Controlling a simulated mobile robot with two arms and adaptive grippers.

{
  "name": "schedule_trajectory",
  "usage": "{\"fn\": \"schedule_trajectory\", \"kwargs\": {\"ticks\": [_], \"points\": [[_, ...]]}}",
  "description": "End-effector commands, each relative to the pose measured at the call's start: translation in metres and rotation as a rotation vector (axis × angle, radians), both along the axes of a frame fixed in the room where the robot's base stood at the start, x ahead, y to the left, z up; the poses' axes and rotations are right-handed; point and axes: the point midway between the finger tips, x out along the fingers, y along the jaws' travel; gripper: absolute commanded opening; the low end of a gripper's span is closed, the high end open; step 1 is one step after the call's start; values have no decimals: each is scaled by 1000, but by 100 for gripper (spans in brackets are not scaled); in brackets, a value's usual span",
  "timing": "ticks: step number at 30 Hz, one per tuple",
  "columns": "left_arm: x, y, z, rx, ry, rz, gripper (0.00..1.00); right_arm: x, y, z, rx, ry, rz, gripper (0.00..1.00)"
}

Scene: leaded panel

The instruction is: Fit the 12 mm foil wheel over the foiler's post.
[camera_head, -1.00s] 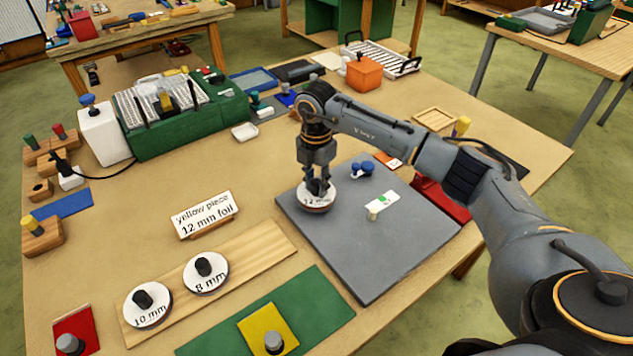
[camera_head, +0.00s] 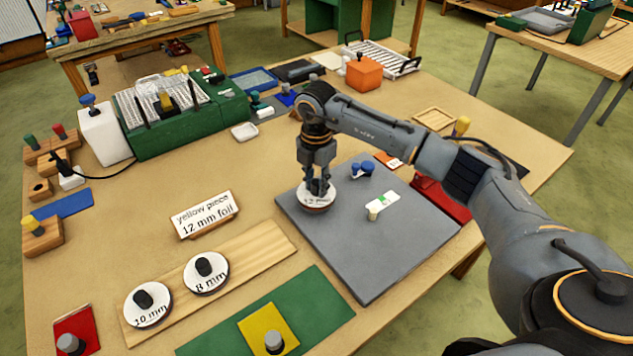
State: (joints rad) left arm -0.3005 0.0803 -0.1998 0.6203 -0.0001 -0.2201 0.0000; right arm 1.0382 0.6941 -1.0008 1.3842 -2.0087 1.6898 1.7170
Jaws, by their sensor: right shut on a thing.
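My right gripper (camera_head: 318,190) points down and is shut on the knob of the 12 mm foil wheel (camera_head: 316,204), a round white-topped disc with a dark label. The wheel is over the left part of a grey board (camera_head: 385,258); I cannot tell whether it touches the board. On the board, to the right of the wheel, stands a short cream post (camera_head: 373,213) beside a white piece with a green mark (camera_head: 384,202). Blue knobs (camera_head: 363,168) are behind them. I take these parts as the foiler. The fingers hide part of the wheel's top. My left gripper is out of view.
The 10 mm wheel (camera_head: 148,304) and 8 mm wheel (camera_head: 206,273) sit on a wooden plank (camera_head: 262,247). A sign (camera_head: 205,214) reads "yellow piece 12 mm foil". A yellow piece (camera_head: 259,325) lies on a green mat (camera_head: 318,318). The board's front half is clear.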

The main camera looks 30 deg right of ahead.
Motion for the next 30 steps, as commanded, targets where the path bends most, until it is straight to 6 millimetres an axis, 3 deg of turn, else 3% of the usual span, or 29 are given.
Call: {"fn": "schedule_trajectory", "kwargs": {"ticks": [30], "points": [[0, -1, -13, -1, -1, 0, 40, 0, 0, -20, 0, 0, 0, 0]]}}
